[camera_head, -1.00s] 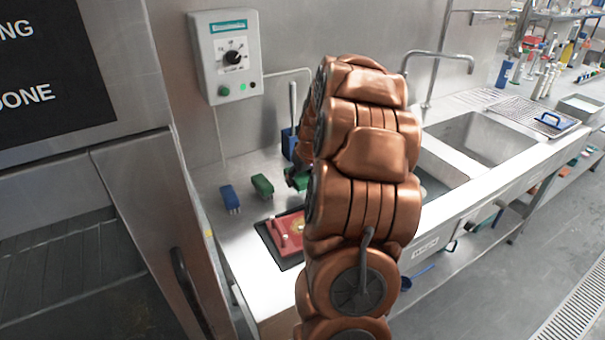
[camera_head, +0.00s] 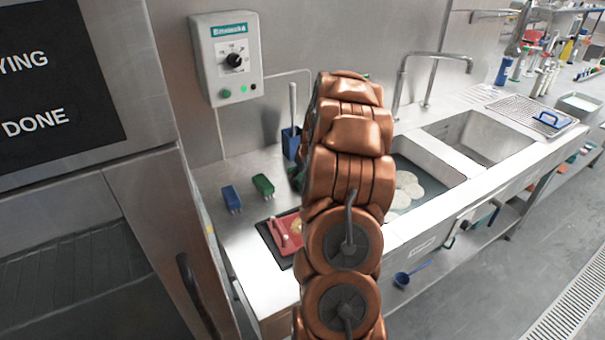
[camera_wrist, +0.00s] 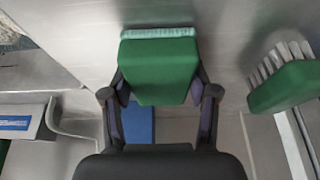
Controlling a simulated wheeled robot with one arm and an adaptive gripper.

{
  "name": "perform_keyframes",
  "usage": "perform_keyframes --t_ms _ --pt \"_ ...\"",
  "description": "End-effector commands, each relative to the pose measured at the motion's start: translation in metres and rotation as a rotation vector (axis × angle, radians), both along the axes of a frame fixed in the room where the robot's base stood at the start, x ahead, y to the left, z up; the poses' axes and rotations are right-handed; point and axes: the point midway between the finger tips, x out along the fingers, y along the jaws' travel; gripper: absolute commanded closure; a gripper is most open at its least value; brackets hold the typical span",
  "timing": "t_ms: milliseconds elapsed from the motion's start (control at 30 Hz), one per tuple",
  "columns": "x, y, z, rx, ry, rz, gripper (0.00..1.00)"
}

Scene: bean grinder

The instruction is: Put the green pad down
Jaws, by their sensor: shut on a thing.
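In the wrist view the green pad (camera_wrist: 160,68), a green block with a pale teal strip along its top edge, sits between the two fingers of my gripper (camera_wrist: 160,95). My gripper is shut on it. In the head view my copper arm hides the gripper and most or all of the pad. A small green patch (camera_head: 365,76) shows at the arm's upper right edge; I cannot tell if it is the pad. A green brush (camera_head: 263,186) stands on the steel counter (camera_head: 215,178) and a blue brush (camera_head: 231,199) is left of it.
A red board (camera_head: 282,230) on a dark mat lies at the counter's front. A blue holder (camera_head: 291,143) with an upright handle stands at the back. The sink (camera_head: 425,182) holds pale discs. A control box (camera_head: 227,60) hangs on the wall. Another green brush (camera_wrist: 285,85) shows right in the wrist view.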

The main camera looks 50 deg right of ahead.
Motion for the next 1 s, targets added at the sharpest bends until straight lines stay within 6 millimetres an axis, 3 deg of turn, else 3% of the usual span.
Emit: perform_keyframes --t_ms 433,467,700,1000 --pt "0.0004 -0.0003 -0.0063 -0.003 -0.001 0.000 0.69" --pt "0.0003 -0.0002 -0.0063 -0.003 -0.001 0.000 0.40" --pt "-0.0001 0.0000 -0.0059 -0.001 -0.001 0.000 0.16" --pt "0.0002 -0.0004 -0.0044 -0.002 -0.001 -0.001 0.16"
